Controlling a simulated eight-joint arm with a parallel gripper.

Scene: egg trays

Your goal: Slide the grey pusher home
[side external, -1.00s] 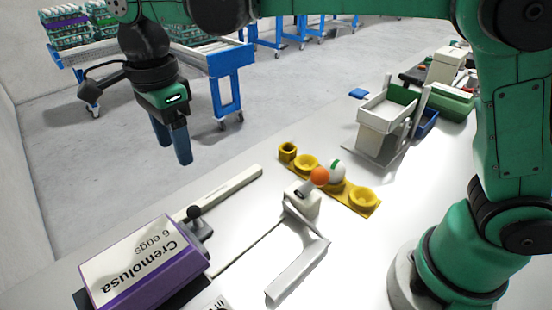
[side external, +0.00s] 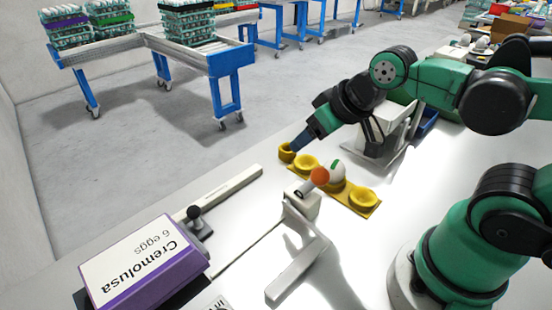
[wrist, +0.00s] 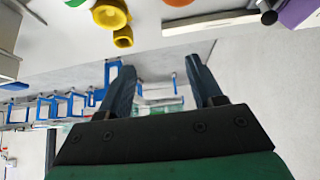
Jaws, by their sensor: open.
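A grey pusher with a dark round knob (side external: 200,228) stands beside the purple egg carton (side external: 150,262), near the end of a pale straight rail (side external: 232,190). The knob and a purple corner also show at the top right of the wrist view. My gripper (side external: 302,145) points down and left by the yellow cup at the far end of the yellow cup holder (side external: 362,198). It is well away from the pusher. In the wrist view my gripper (wrist: 160,70) has its two fingers apart with nothing between them.
A pale block with an orange ball (side external: 319,176) stands by the yellow holder, where a white egg (side external: 337,172) with a green mark sits. A pale angled guide (side external: 298,270) lies in front. A scale-like stand is under my arm. Bare table lies between holder and rail.

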